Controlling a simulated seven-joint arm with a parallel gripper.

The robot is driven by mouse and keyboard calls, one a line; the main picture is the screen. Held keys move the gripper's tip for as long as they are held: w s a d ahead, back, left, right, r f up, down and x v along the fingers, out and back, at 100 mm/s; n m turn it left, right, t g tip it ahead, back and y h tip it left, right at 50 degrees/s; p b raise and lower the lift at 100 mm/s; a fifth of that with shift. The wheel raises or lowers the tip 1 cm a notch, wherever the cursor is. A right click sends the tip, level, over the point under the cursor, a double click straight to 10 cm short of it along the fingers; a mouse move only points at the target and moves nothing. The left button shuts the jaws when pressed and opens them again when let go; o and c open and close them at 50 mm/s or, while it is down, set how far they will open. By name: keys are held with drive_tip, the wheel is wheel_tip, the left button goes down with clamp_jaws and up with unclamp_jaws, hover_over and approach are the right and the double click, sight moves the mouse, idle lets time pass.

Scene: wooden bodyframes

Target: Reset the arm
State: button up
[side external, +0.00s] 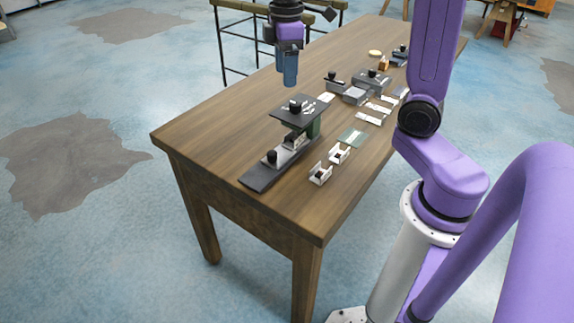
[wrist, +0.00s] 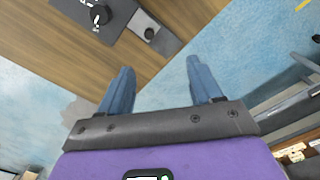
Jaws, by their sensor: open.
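My gripper (side external: 290,78) hangs in the air above the far long edge of the wooden table, pointing down. In the wrist view the two blue fingers of my gripper (wrist: 160,85) stand wide apart with nothing between them. A black plate with a knob (side external: 300,108) sits raised on the table below and near my gripper; part of it shows at the top of the wrist view (wrist: 92,14). A long dark base with a knob (side external: 275,165) lies in front of it, and its end also shows in the wrist view (wrist: 148,33).
The wooden table (side external: 215,125) carries two small white brackets (side external: 330,165), a green plate (side external: 352,138), and several grey blocks and flat pieces (side external: 355,95) toward the far end. A metal-framed bench (side external: 235,40) stands behind. The table's left part is clear.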

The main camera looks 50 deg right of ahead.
drive_tip(key=s+a+f, duration=0.2)
drive_tip(key=s, duration=0.6)
drive_tip(key=s+a+f+n, duration=0.1)
drive_tip(key=s+a+f, duration=0.2)
drive_tip(key=s, duration=0.5)
drive_tip(key=s+a+f+n, duration=0.1)
drive_tip(key=s+a+f, duration=0.1)
drive_tip(key=s, duration=0.5)
drive_tip(key=shift+s+a+f, duration=0.2)
drive_tip(key=shift+s+a, duration=0.15)
drive_tip(key=shift+s, duration=0.05)
